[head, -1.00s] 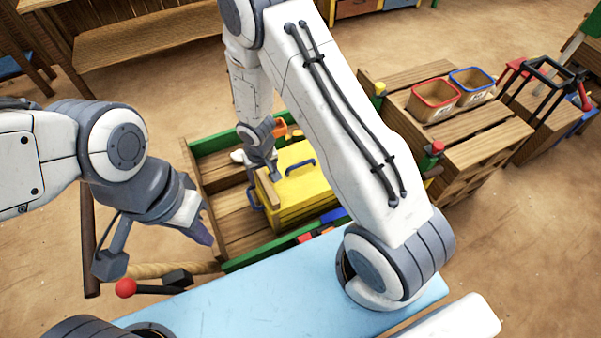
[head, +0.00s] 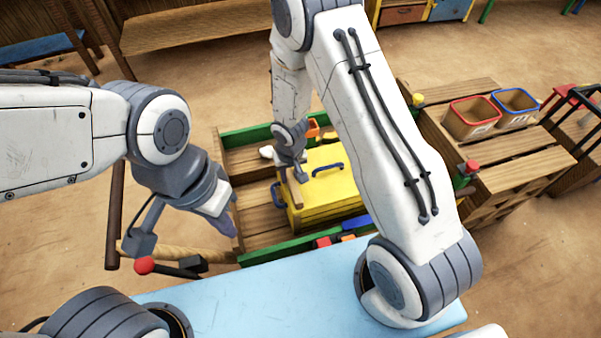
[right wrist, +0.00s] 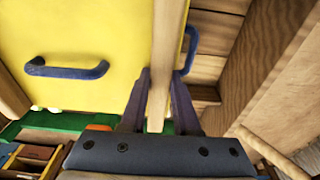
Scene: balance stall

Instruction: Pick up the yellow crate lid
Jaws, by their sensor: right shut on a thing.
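The yellow crate lid (head: 340,184) is a flat yellow panel with a blue handle on top and light wooden strips along its edges. It appears to rest on the yellow crate (head: 325,213) in a green-edged wooden bay. The lid fills the upper left of the right wrist view (right wrist: 90,85). My right gripper (head: 298,178) is shut on a wooden strip (right wrist: 168,50) at the lid's left edge in the head view. Its fingers (right wrist: 160,105) flank this strip. My left gripper (head: 222,226) hangs left of the bay, away from the lid; its jaw gap is not clear.
The bay's green rail (head: 285,250) runs close in front of the crate. A lever with a red knob (head: 144,265) stands at the left front. A wooden stand at right holds a red-rimmed bin (head: 472,118) and a blue-rimmed bin (head: 515,106). Bare bay floor lies left of the crate.

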